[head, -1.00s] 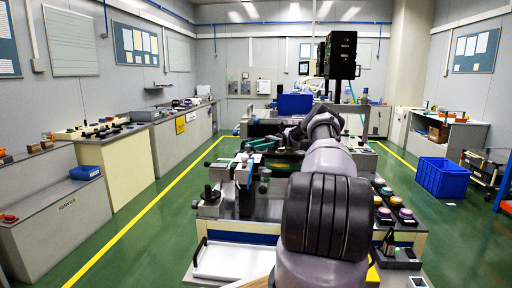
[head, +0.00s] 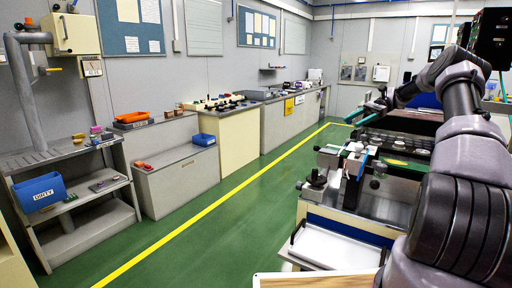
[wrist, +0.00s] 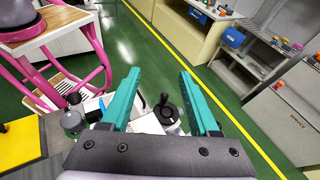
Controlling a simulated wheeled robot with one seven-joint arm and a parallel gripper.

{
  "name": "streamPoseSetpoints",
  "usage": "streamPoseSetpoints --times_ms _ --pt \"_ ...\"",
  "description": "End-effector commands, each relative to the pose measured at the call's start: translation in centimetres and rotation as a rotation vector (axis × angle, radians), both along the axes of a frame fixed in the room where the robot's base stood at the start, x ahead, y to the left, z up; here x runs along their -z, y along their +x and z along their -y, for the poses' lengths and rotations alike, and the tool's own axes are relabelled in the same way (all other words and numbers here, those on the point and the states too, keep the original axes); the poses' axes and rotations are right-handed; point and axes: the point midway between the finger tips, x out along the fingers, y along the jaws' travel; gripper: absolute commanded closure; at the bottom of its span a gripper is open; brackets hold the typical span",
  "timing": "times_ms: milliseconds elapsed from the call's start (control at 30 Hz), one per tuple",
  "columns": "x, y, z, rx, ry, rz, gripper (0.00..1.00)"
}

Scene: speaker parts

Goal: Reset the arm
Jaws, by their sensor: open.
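My gripper (wrist: 159,74) shows in the wrist view with its two teal fingers spread apart and nothing between them. Below and beyond the fingers are a black round knob (wrist: 166,110) and a white surface, part of the workbench. In the head view my grey arm rises along the right side and bends back to the left. My gripper (head: 376,104) is small there, above the far part of the workbench (head: 340,222), clear of its surface.
Fixtures crowd the workbench; a white tray (head: 335,247) sits at its near end. Green floor with a yellow line (head: 215,205) lies open to the left. Along the wall stand a shelf rack with a blue bin (head: 40,192), a grey cabinet (head: 180,180) and counters.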

Motion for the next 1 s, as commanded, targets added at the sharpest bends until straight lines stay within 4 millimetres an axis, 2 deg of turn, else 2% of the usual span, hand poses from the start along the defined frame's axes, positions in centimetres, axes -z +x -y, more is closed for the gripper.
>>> streamPoseSetpoints --times_ms 33,200,500,700,1000 --pt "-1.7 -0.8 -1.8 -0.04 -0.061 0.041 0.39" --pt "-5.3 -3.8 -6.3 -0.148 -0.237 0.181 0.39" --pt "-10.6 -10.8 -11.8 -0.282 -0.511 0.451 0.39" --pt "-13.2 -16.4 -13.8 -0.334 -0.663 0.648 0.39" --pt "-15.6 -25.1 -14.9 -0.354 -0.843 0.968 0.39"
